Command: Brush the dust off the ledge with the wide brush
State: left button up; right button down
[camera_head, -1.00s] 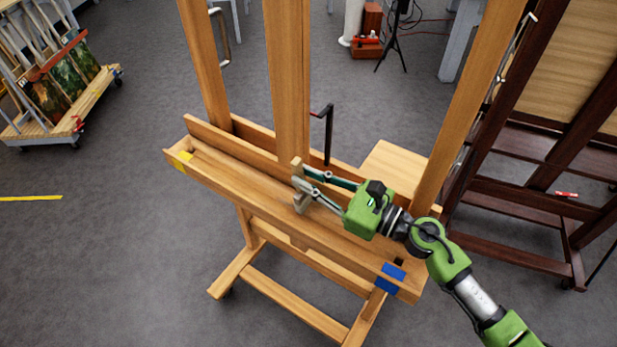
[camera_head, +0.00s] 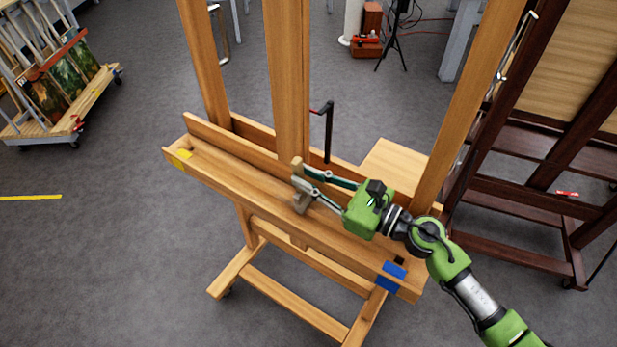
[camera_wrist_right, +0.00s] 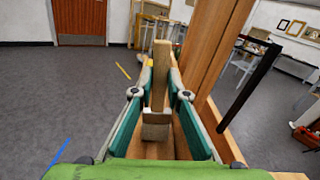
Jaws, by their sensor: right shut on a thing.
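The ledge (camera_head: 255,192) is the long wooden tray across the front of an easel, with yellow tape (camera_head: 181,157) at its left end and blue tape (camera_head: 392,277) at its right. My right gripper (camera_head: 302,178) is over the middle of the ledge, shut on the wide brush (camera_head: 302,200). The right wrist view shows the brush (camera_wrist_right: 156,127) between the fingers (camera_wrist_right: 160,93), its narrow handle up and its wide part down. I cannot tell whether the bristles touch the ledge. No dust can be made out. My left gripper is out of view.
The easel's central post (camera_head: 288,80) rises just behind the brush, with a black crank (camera_head: 328,130) to its right. A side post (camera_head: 465,110) stands near my right arm. A dark easel (camera_head: 520,210) is at right.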

jog(key=shift+f, duration=0.25)
jog(key=shift+w+a, duration=0.1)
dwell(0.3)
jog(key=shift+x, duration=1.7)
jog(key=shift+w+a, duration=0.5)
jog(key=shift+a, duration=1.55)
jog(key=b+v, duration=0.1)
jog(key=v, duration=0.6)
jog(key=shift+s+d+b, duration=0.2)
jog(key=shift+d+b, duration=0.05)
jog(key=shift+b, duration=0.1)
jog(key=shift+r, duration=0.1)
